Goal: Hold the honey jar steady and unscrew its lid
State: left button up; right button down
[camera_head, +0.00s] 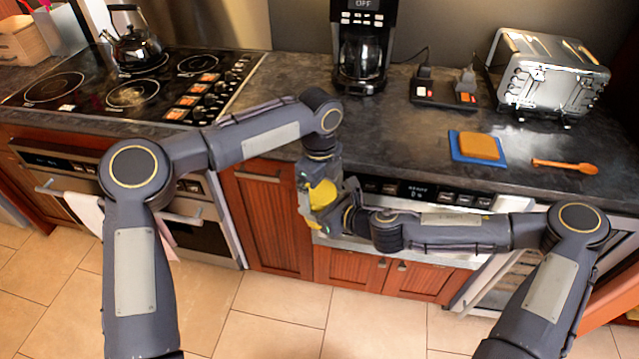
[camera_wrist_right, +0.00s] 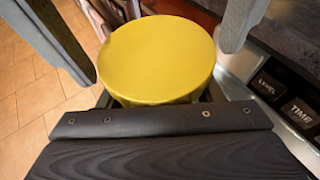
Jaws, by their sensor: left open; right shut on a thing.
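The honey jar's round yellow lid (camera_head: 322,193) shows between my two grippers in front of the counter. In the right wrist view the lid (camera_wrist_right: 157,60) faces the camera as a wide flat disc. My left gripper (camera_head: 319,180) comes down from above with its fingers apart; two grey fingers stand on either side of the lid in the right wrist view, and I cannot tell whether either touches it. My right gripper (camera_head: 333,214) reaches in from the right and is shut on the honey jar, whose body is mostly hidden.
The microwave drawer's control panel (camera_head: 430,192) is just behind my right wrist. A cooktop (camera_head: 130,92) lies left.

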pick_arm(q)
jog(key=c, duration=1)
jog(key=n, duration=0.6)
jog(key=shift+w+n, duration=0.1)
jog(key=shift+n, duration=0.2)
jog(key=shift+r, duration=0.1)
jog(key=o, duration=1)
jog(key=shift+o, duration=0.2)
jog(key=shift+s+d, duration=0.1)
jog(key=shift+s, duration=0.15)
